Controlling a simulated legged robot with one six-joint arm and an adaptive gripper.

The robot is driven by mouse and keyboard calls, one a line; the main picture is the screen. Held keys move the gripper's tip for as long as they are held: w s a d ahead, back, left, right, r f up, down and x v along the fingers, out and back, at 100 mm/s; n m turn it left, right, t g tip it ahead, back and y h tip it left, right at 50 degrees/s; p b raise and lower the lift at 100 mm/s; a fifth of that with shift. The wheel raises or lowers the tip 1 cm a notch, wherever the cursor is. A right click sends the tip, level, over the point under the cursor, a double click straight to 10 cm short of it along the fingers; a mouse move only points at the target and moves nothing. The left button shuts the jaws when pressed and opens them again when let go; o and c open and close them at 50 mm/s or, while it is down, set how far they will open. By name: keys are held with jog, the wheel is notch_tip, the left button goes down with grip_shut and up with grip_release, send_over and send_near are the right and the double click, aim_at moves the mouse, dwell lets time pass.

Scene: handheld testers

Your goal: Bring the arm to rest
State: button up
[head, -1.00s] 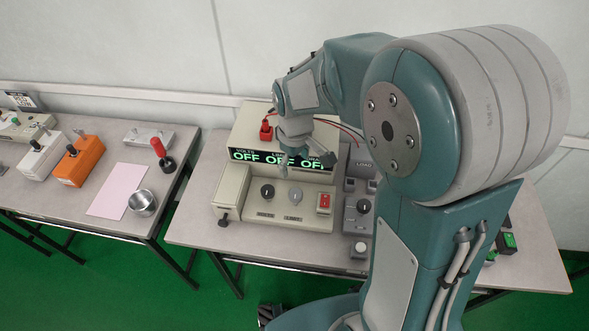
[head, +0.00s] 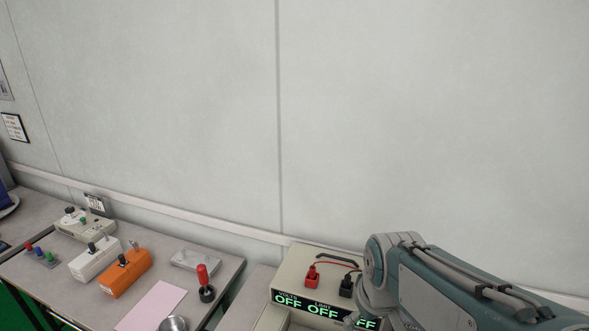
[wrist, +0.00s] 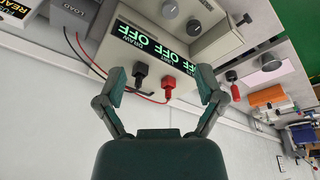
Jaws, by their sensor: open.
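My gripper (wrist: 172,90) shows in the wrist view with its two fingers spread apart and nothing between them. Beyond the fingers is a beige power supply (wrist: 200,50) with a display reading OFF, a red plug (wrist: 168,83) and a black plug (wrist: 140,75). In the head view the power supply (head: 288,272) stands at the bottom, with its red plug (head: 312,276) and black plug (head: 346,285). My arm lies low at the right, in front of the supply's right part. The fingertips are mostly hidden or cut off there.
The left table holds an orange box (head: 125,272), a white box (head: 95,260), a red-handled joystick (head: 204,285), a pink sheet (head: 152,305) and a metal cup (head: 173,324). Red and black leads run from the plugs.

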jog(key=s+d+r+m+t, duration=0.2)
jog(key=s+r+m+t, duration=0.1)
jog(key=s, duration=0.6)
jog(key=shift+s+d+r+m, duration=0.25)
jog(key=shift+s+r+m, duration=0.2)
jog(key=shift+r, duration=0.5)
